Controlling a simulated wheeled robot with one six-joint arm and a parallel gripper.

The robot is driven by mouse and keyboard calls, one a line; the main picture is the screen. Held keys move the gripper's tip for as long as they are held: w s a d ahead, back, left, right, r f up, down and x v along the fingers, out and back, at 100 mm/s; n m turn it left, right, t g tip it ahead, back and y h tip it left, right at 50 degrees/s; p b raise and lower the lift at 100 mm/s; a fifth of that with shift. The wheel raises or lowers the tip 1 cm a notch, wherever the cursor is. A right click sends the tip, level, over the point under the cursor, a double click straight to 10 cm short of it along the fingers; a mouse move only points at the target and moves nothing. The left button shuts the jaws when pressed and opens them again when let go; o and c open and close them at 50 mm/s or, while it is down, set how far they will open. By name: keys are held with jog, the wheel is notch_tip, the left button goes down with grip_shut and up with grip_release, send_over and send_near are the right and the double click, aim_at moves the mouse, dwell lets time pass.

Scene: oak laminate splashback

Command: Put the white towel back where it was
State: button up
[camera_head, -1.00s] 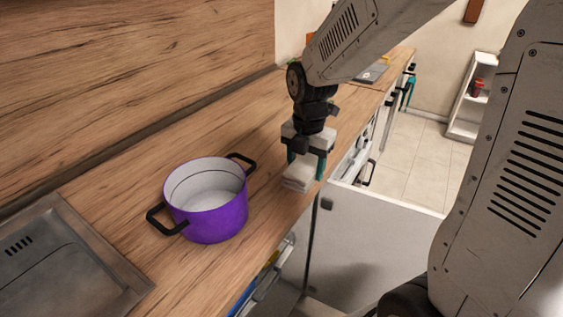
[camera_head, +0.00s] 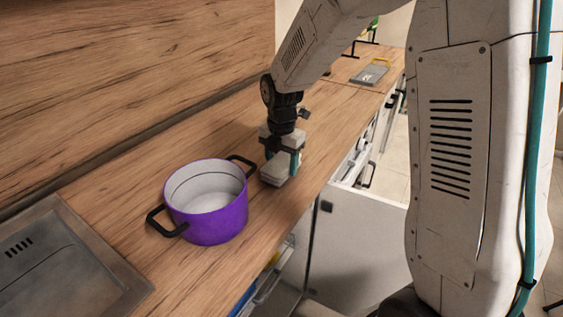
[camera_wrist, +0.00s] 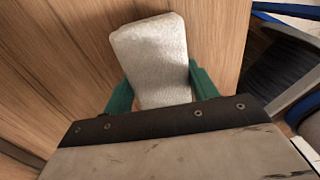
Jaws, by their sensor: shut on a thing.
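The white towel (camera_head: 274,176) is a small folded pad, and my gripper (camera_head: 281,163) is shut on it with teal fingers on its two sides. In the head view it is at the wooden counter, just right of the purple pot. The wrist view shows the towel (camera_wrist: 152,58) between the teal fingertips of my gripper (camera_wrist: 161,88), with wood grain beneath. I cannot tell whether the towel touches the counter or hangs just above it.
The purple pot (camera_head: 219,220) with black handles stands close to the towel's left. A metal sink (camera_head: 60,260) is at lower left. A grey flat item (camera_head: 369,74) lies far back. An open drawer (camera_head: 352,165) juts out from the counter (camera_head: 325,120) front.

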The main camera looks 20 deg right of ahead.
aim_at(281, 160)
jog(key=shift+f, duration=0.15)
jog(key=o, duration=0.9)
jog(key=shift+o, duration=0.2)
notch_tip(281, 160, up, 12)
jog(key=s+d+r+m, duration=0.1)
jog(key=s+r+m, duration=0.35)
jog(key=s, duration=0.25)
jog(key=s+d+m+t, duration=0.1)
jog(key=s+d+m, duration=0.1)
jog(key=s+m, duration=1.8)
jog(key=s, duration=0.3)
jog(key=shift+f+m, duration=0.15)
jog(key=shift+m, duration=0.2)
